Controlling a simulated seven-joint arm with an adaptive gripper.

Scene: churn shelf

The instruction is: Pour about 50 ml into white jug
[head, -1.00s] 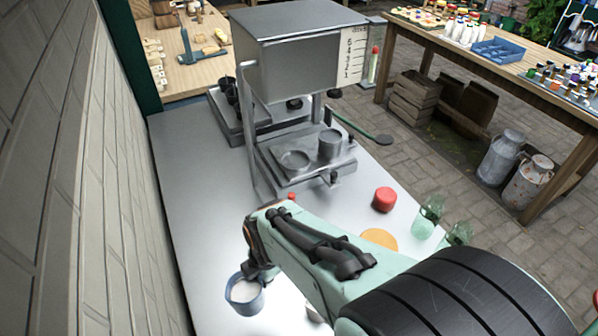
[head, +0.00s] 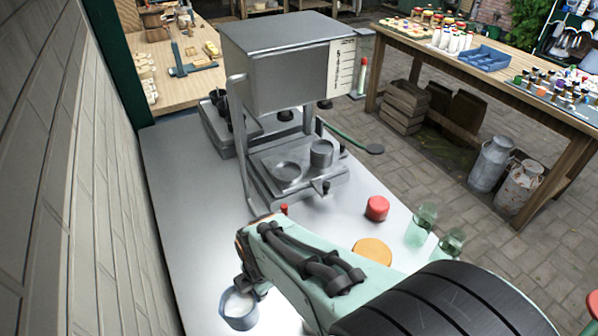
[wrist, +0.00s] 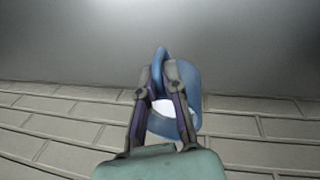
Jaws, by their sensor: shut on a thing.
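A blue jug (head: 238,314) with white liquid in it is at the lower left of the head view, over the bright part of the metal counter. My gripper (head: 257,291) is shut on its right side. In the wrist view my gripper (wrist: 157,78) closes on the blue jug (wrist: 188,88), and a white patch shows between the fingers. The jug looks near upright, with perhaps a slight tilt; I cannot tell its height above the counter. I cannot make out a white jug; my arm hides part of the counter.
A steel machine (head: 287,65) with a marked scale stands at the back of the counter (head: 185,190). A red lid (head: 377,208), an orange disc (head: 372,251) and green glass jars (head: 421,226) are right of my arm. A brick wall (head: 60,180) borders the left.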

